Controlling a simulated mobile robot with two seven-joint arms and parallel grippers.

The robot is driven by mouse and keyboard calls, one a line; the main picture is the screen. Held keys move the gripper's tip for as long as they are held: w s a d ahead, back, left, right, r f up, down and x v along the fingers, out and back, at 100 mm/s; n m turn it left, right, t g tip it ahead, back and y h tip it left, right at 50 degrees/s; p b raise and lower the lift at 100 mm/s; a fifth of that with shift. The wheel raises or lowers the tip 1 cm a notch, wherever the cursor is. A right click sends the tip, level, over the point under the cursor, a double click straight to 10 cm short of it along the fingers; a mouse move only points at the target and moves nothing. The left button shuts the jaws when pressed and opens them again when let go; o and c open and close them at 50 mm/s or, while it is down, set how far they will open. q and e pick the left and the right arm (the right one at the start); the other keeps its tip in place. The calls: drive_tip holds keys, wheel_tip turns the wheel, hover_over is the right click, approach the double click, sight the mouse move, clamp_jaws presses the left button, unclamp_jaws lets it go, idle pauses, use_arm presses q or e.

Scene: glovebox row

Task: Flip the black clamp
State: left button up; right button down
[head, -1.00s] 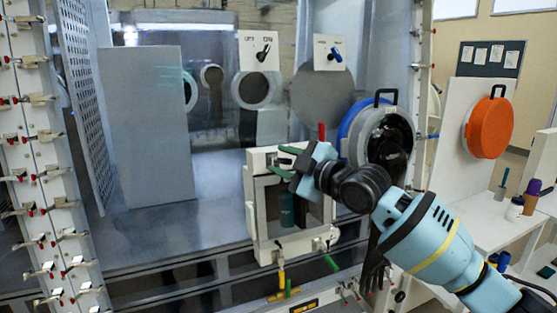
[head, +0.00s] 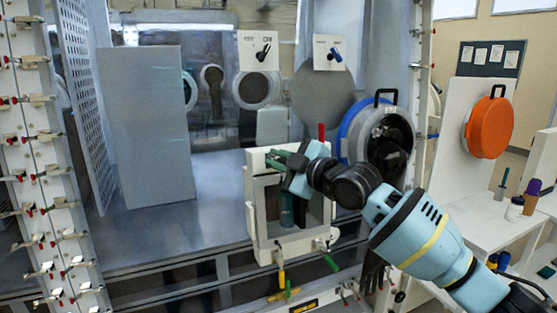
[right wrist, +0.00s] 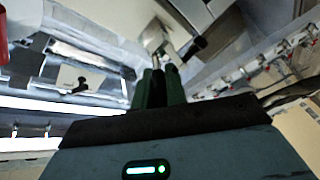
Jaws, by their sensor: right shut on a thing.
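My right gripper (head: 273,160) is at the upper left corner of the white door frame (head: 252,215). Its green fingers are shut in the right wrist view (right wrist: 161,78), on the dark handle of the black clamp (right wrist: 171,70). A metal clamp part and a black tip show just beyond the fingers there. In the head view the gripper hides most of this clamp. My left gripper is not in view.
Other clamps on the frame have a red handle (head: 321,132), a yellow handle (head: 282,282) and a green handle (head: 330,262). A round blue-rimmed port (head: 350,128) stands right of the frame. A teal bottle (head: 287,212) shows through the frame's opening.

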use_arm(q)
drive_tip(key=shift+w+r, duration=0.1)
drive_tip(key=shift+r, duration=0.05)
use_arm(e)
drive_tip(key=shift+r, duration=0.15)
drive_tip(key=shift+r+g+h, duration=0.2)
drive_tip(key=shift+g+h, duration=0.1)
drive_tip(key=shift+g, duration=0.1)
drive_tip(key=shift+w+a+r+m+g+h+p, duration=0.1)
drive_tip(key=shift+w+r+m+g+h+p, duration=0.15)
drive_tip(key=shift+m+g+h+p, duration=0.45)
drive_tip(key=shift+w+r+g, duration=0.1)
drive_tip(key=shift+g, duration=0.6)
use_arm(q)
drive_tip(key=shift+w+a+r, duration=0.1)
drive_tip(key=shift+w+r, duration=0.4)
use_arm(e)
drive_tip(key=shift+w+a+m+g+h, duration=0.1)
drive_tip(key=shift+w+m+g+h, duration=0.25)
drive_tip(key=shift+g+h, duration=0.45)
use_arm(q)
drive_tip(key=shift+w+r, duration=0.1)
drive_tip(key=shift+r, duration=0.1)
use_arm(e)
drive_tip(key=c, duration=1.4)
unclamp_jaws()
drive_tip(key=shift+c, duration=0.2)
